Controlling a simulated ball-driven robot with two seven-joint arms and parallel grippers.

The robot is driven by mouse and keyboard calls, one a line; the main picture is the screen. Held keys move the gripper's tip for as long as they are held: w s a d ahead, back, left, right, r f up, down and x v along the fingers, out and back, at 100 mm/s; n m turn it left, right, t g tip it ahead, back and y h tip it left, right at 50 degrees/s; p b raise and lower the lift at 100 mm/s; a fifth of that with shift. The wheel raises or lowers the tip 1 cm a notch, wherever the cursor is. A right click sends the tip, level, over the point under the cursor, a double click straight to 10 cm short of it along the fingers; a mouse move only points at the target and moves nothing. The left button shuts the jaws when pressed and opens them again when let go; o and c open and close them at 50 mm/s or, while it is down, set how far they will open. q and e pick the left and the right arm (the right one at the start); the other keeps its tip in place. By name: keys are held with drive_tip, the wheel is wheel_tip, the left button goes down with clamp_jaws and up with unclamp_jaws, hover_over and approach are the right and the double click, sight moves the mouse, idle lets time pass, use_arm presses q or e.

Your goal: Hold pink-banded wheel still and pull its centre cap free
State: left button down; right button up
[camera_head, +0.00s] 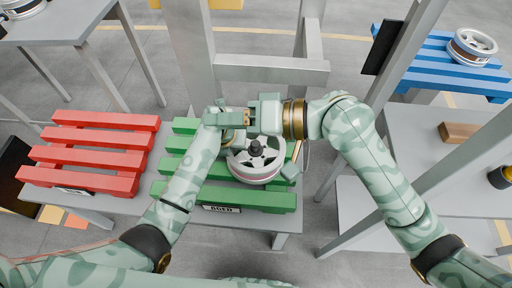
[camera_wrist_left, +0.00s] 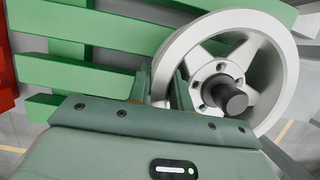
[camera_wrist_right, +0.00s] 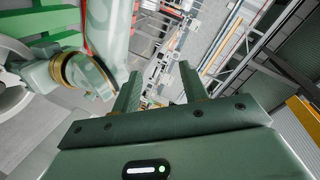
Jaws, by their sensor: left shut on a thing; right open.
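The wheel (camera_head: 268,175) lies on the green pallet, pale with dark gaps between its spokes and a thin pinkish band along its side. A black round cap (camera_head: 256,148) stands up at its centre; it also shows in the left wrist view (camera_wrist_left: 233,97). My left gripper (camera_wrist_left: 164,82) is shut on the wheel's rim, with the cap clear of its fingers. In the head view its fingers are hidden. My right gripper (camera_head: 237,118) is open and empty, sideways above the wheel's far edge, pointing left. Nothing lies between its fingers in the right wrist view (camera_wrist_right: 160,88).
The green pallet (camera_head: 225,196) sits on a grey table beside a red pallet (camera_head: 92,150). A blue pallet (camera_head: 450,68) at the far right bears another wheel (camera_head: 472,46). Grey posts and a crossbar (camera_head: 270,70) stand behind. A brown block (camera_head: 458,132) lies on the right-hand table.

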drive_tip(key=w+d+f+n+h, duration=0.1)
drive_tip(key=w+n+h, duration=0.1)
drive_tip(key=w, duration=0.3)
drive_tip(key=n+t+h, duration=0.2)
drive_tip(key=n+h, duration=0.1)
drive_tip(key=h, duration=0.1)
hover_over(258, 144)
wheel_tip(258, 144, down, 6)
drive_tip(key=w+d+f+n+g+h, duration=0.1)
drive_tip(key=w+d+f+n+h, duration=0.25)
drive_tip(key=f, duration=0.25)
drive_tip(key=s+a+f+n, duration=0.1)
drive_tip(key=f, duration=0.3)
drive_tip(key=s+a+f+n+g+h, duration=0.1)
drive_tip(key=f, duration=0.2)
drive_tip(key=s+a+f+n+g+h, duration=0.1)
drive_tip(key=f+n, duration=0.1)
drive_tip(key=f, duration=0.2)
drive_tip(key=shift+s+a+f, duration=0.15)
drive_tip(key=shift+a+f, duration=0.05)
drive_tip(key=shift+f, duration=0.15)
clamp_jaws()
